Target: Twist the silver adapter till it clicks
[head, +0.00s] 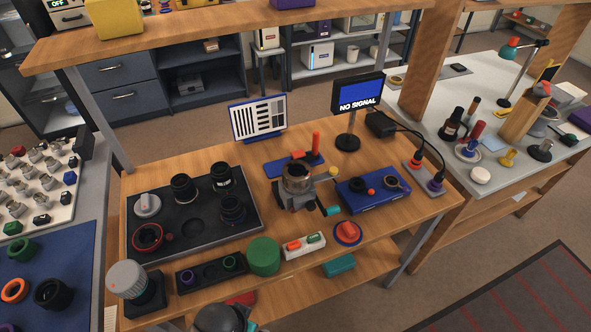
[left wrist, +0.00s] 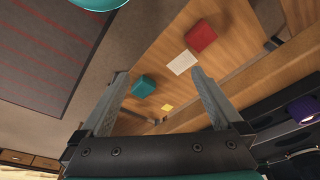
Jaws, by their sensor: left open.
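Two silver-grey parts show in the head view. A ribbed silver cap (head: 126,278) sits on a black block at the table's front left, and a smaller silver piece with an orange mark (head: 148,204) lies on the black tray (head: 200,251). A clamp (head: 297,187) mid-table holds a round part that is hard to make out. I cannot tell which is the adapter. My left gripper (left wrist: 158,74) is open, with nothing between its fingers; neither silver part shows in the left wrist view. My right gripper is not visible.
The tray also holds several dark lens parts. A green cylinder (head: 264,256), a red knob (head: 347,232) and a blue case (head: 372,192) crowd the table. A teal block (left wrist: 144,86) and a red block (left wrist: 201,36) lie on the lower shelf.

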